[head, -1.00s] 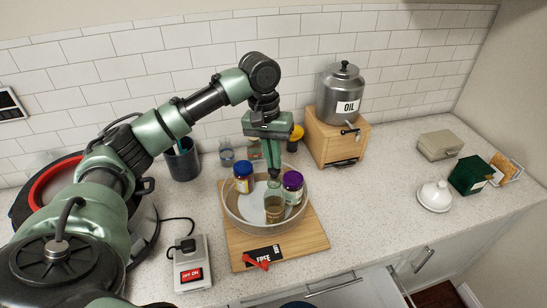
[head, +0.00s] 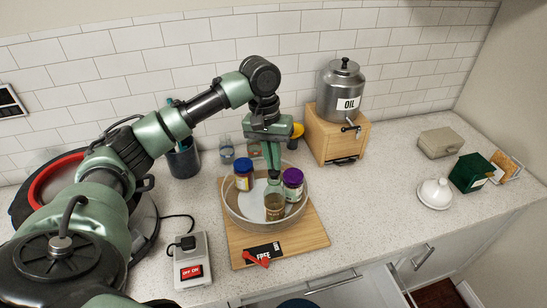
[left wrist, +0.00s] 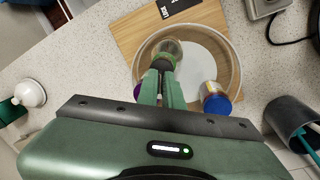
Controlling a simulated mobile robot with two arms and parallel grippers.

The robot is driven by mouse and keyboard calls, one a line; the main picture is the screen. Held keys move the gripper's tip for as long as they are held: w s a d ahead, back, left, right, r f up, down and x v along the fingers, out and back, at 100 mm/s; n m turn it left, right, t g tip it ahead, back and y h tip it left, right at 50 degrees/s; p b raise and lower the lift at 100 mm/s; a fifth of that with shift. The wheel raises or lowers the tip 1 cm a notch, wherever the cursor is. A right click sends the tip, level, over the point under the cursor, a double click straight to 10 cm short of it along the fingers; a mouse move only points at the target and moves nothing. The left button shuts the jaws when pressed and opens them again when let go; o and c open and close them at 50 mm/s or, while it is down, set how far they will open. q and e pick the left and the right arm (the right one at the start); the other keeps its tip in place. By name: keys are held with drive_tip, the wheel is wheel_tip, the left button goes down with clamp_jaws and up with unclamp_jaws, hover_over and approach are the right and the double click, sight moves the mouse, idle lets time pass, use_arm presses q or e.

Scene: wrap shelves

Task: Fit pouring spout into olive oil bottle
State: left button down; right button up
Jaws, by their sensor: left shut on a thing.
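The olive oil bottle (head: 274,207) is a small clear bottle with amber liquid, standing in a round, pale, shallow bin (head: 232,212). It also shows in the left wrist view (left wrist: 173,47). My left gripper (head: 273,170) points down right over the bottle's mouth, its fingers close together on a small dark piece, which looks like the pouring spout (head: 273,177). The spout is at the bottle's neck; how deep it sits is hidden by the fingers. In the left wrist view the left gripper (left wrist: 163,66) covers part of the bottle's top. My right gripper is not in view.
A blue-lidded jar (head: 243,176) and a purple-lidded jar (head: 292,185) stand close on either side of the bottle. The bin rests on a wooden board (head: 311,232). An oil dispenser (head: 341,92) stands behind right. The counter to the right is largely clear.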

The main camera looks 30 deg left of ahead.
use_arm(q)
drive_tip(key=shift+f, duration=0.6)
drive_tip(key=c, duration=1.5)
unclamp_jaws()
drive_tip(key=shift+r, duration=0.15)
drive_tip(key=r, duration=0.2)
drive_tip(key=r+b, duration=0.1)
drive_tip(key=r, duration=0.1)
drive_tip(key=r+b, duration=0.1)
drive_tip(key=r, duration=0.1)
drive_tip(key=shift+a, duration=0.4)
drive_tip(key=shift+s+a+r+b, duration=0.15)
drive_tip(key=shift+r+b, duration=0.2)
drive_tip(key=shift+r, duration=0.4)
